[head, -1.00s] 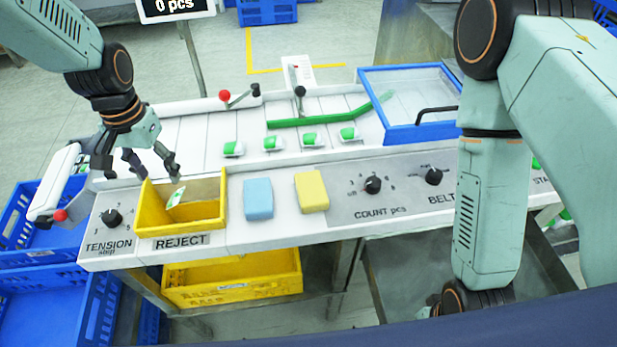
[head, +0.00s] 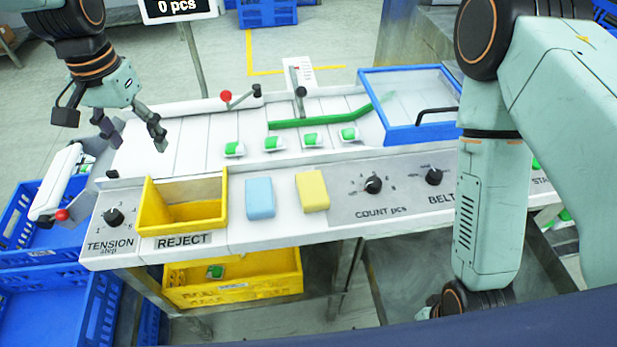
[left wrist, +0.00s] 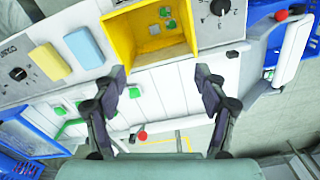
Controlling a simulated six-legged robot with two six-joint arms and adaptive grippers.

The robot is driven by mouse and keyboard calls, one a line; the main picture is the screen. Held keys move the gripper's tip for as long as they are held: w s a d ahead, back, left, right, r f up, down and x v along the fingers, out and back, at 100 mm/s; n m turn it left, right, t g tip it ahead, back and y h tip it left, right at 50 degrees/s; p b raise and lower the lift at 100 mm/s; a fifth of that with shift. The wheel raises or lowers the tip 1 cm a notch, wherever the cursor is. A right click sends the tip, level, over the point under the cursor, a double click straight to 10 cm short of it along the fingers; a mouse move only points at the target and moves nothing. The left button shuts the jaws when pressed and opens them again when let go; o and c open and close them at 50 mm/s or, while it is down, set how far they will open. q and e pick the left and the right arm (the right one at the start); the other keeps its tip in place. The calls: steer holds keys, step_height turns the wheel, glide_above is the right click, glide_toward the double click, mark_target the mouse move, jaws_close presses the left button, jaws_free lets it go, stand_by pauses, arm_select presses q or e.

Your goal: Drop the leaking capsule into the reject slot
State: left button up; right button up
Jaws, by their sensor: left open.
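The yellow reject slot (head: 152,212) is set in the front of the machine, above its REJECT label. No capsule shows inside its visible part in the head view. A green-and-white capsule (head: 215,271) lies in the yellow crate (head: 240,291) under the slot. In the left wrist view, several small green or pale pieces show in the slot's opening (left wrist: 120,32); I cannot tell which one leaks. My left gripper (head: 135,140) is open and empty, above and behind the slot; its spread fingers show in the left wrist view (left wrist: 160,78). My right gripper is out of view.
Several capsules (head: 311,139) sit in a row on the white belt. A blue pad (head: 259,199) and a yellow pad (head: 312,191) lie right of the slot. A red-knobbed lever (head: 225,97), green guide (head: 320,119) and blue-framed tray (head: 425,133) stand farther back.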

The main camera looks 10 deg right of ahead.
arm_select(q)
steer(key=r, duration=0.3)
steer(key=shift+w, duration=0.2)
steer(key=shift+s+r, duration=0.15)
steer(key=shift+d, duration=0.1)
